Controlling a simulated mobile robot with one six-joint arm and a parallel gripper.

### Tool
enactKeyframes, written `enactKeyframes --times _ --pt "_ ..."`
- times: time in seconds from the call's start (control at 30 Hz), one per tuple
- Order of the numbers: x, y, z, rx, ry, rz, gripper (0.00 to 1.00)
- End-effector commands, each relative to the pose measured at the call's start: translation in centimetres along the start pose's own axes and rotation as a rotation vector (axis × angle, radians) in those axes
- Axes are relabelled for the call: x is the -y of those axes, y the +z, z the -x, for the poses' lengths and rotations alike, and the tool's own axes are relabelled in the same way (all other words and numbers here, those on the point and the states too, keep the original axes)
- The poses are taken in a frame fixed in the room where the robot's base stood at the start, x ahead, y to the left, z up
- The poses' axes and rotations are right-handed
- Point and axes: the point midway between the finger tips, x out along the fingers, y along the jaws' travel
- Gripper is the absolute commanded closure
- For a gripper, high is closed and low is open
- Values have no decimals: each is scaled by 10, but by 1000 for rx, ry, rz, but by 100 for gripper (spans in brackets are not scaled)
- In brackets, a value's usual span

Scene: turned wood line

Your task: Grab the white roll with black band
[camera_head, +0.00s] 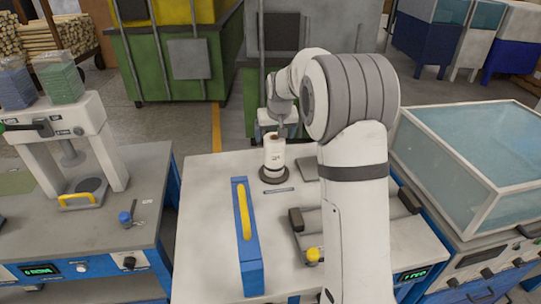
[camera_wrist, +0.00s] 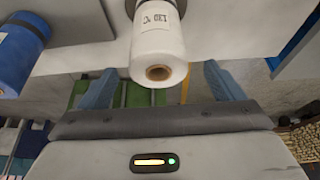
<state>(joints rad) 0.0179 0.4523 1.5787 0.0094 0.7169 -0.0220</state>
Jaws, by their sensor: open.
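The white roll (camera_head: 274,153) stands upright on a dark round base on the grey worktable, just left of my arm. In the wrist view the white roll (camera_wrist: 160,42) shows printed "130 °C" text and a brown hollow core at its end. My gripper (camera_head: 281,122) is just behind and above the roll's top. In the wrist view my gripper's (camera_wrist: 159,70) two blue-grey fingers are spread wide, one to each side of the roll's end, with gaps. Nothing is held.
A blue holder with a yellow handle (camera_head: 246,225) lies left of the roll. A small flat bar (camera_head: 278,190) is in front of it. A blue roll (camera_wrist: 20,45) shows in the wrist view. A roller device (camera_head: 313,256) stands front right.

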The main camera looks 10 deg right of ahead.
Motion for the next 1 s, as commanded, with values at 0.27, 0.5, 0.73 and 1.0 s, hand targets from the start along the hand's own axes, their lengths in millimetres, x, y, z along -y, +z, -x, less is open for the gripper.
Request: enactKeyframes --times 0.27,0.5,0.73,1.0 --pt "-2 -5 -33 5 0 0 12" --pt "-2 -7 -59 2 0 1 12" --pt "-2 -6 -61 1 0 1 12" --pt "-1 -6 -61 1 -1 2 34"
